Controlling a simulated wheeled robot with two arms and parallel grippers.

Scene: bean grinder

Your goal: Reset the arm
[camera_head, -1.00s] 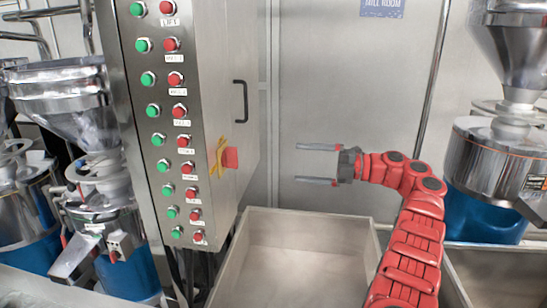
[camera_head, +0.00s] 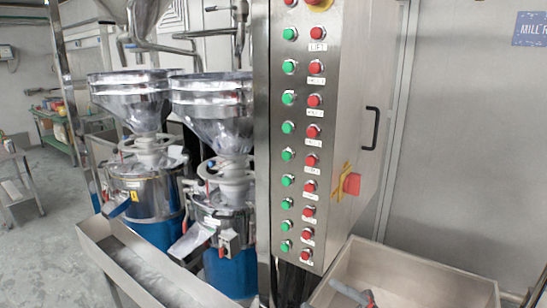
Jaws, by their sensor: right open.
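My right gripper (camera_head: 350,292) shows only in part at the bottom edge of the head view, over the near end of the grey tray. Its grey fingers are apart and I see nothing between them. The rest of the gripper is cut off by the frame. My left gripper is not in view.
A steel control cabinet (camera_head: 345,120) with green and red buttons stands in the middle. Bean grinders (camera_head: 210,100) with blue bases stand left of it, behind a metal trough (camera_head: 95,228). The grey tray (camera_head: 440,270) lies at lower right.

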